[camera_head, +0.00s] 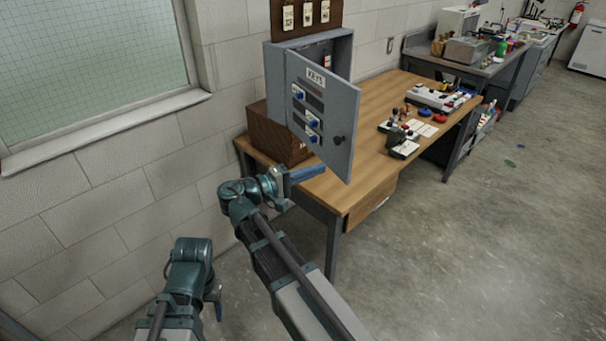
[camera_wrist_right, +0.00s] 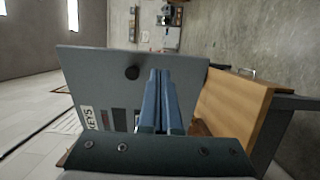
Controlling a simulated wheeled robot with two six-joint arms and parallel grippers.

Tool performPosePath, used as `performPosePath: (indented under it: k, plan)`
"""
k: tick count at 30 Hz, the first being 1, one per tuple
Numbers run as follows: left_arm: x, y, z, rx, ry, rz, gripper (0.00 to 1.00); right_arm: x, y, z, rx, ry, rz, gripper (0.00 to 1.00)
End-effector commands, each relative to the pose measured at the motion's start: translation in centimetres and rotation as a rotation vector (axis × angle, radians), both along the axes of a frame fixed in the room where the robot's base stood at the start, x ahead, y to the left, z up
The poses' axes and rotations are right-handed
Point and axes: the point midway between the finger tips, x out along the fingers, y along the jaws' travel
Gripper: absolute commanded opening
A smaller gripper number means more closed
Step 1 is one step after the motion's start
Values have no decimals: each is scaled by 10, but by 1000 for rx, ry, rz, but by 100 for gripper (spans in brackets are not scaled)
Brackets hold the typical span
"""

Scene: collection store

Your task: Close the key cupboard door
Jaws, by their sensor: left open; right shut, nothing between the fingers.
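The grey key cupboard (camera_head: 345,50) is fixed to the wall above the desk. Its door (camera_head: 338,105), with a "KEYS" label and a dark round knob (camera_head: 338,140), stands open, swung out over the desk. My right gripper (camera_head: 318,170) is shut and empty, just below the door's lower edge. In the right wrist view its blue fingers (camera_wrist_right: 160,78) overlap the door (camera_wrist_right: 85,75), near the knob (camera_wrist_right: 131,72); I cannot tell whether they touch it. My left gripper (camera_head: 217,306) is low at the left, away from the cupboard, its fingers mostly hidden by its wrist.
A wooden desk (camera_head: 385,85) stands under the cupboard, holding a brown box (camera_head: 272,140) against the wall, stamps (camera_head: 400,140) and a white tray (camera_head: 436,98). A cluttered bench (camera_head: 480,68) stands beyond.

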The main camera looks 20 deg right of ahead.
Motion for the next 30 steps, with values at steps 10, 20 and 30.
performPosePath:
  k: [10, 20, 30]
  plan:
    - [0, 0, 0, 0, 0, 0, 61, 7, -59, 0, 1, 0, -3, 0]
    - [0, 0, 0, 0, 0, 0, 61, 9, -74, 0, 1, 0, 0, 0]
    - [0, 0, 0, 0, 0, 0, 61, 9, -75, 0, 1, 0, 4, 0]
